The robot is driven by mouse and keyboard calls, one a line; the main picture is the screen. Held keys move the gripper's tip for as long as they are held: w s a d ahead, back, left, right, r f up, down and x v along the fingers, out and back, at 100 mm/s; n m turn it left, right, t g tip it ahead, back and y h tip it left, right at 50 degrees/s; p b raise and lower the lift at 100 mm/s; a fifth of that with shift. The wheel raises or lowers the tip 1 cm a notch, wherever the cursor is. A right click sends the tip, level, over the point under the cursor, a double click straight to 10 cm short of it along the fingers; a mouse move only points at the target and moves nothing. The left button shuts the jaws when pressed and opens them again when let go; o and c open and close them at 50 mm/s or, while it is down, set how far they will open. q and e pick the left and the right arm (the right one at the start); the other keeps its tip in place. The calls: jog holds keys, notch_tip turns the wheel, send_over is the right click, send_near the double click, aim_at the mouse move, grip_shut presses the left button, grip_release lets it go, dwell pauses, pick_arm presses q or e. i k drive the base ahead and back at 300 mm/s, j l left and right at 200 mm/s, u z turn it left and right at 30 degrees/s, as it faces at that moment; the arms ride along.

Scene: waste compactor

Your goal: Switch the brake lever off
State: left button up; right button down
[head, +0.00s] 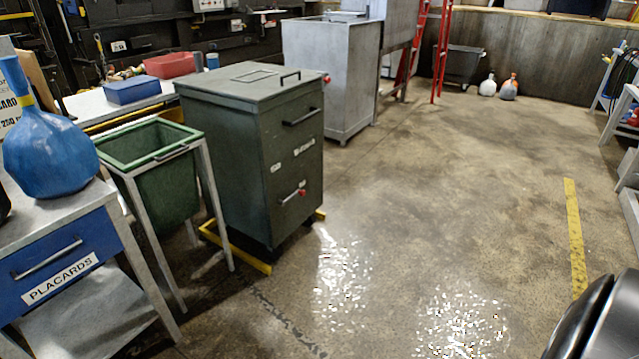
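I cannot make out for sure which part is the brake lever. A dark green cabinet (250,150) stands left of centre on dark casters. Neither of my grippers shows in the head view.
A green bin (168,192) in a metal frame stands left of the cabinet. A side table with a blue drawer (58,262) and a blue bag (47,150) is nearer. A grey metal unit (330,75) stands behind. The wet floor (440,200) to the right is clear.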

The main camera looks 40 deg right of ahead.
aim_at(302, 193)
jog(key=i+l+z, duration=0.1)
jog(key=i+l, duration=0.25)
jog(key=i+l+z, duration=0.1)
jog(key=i+l, duration=0.2)
jog(key=i, duration=0.2)
jog(key=i+l+z, duration=0.1)
jog(key=i+l, duration=0.2)
jog(key=i+l+z, duration=0.1)
jog(key=i+l, duration=0.15)
jog(key=i, duration=0.3)
jog(key=i+l+z, duration=0.1)
jog(key=i, duration=0.35)
jog(key=i+l+z, duration=0.1)
jog(key=i+l, duration=0.2)
jog(key=i, duration=0.15)
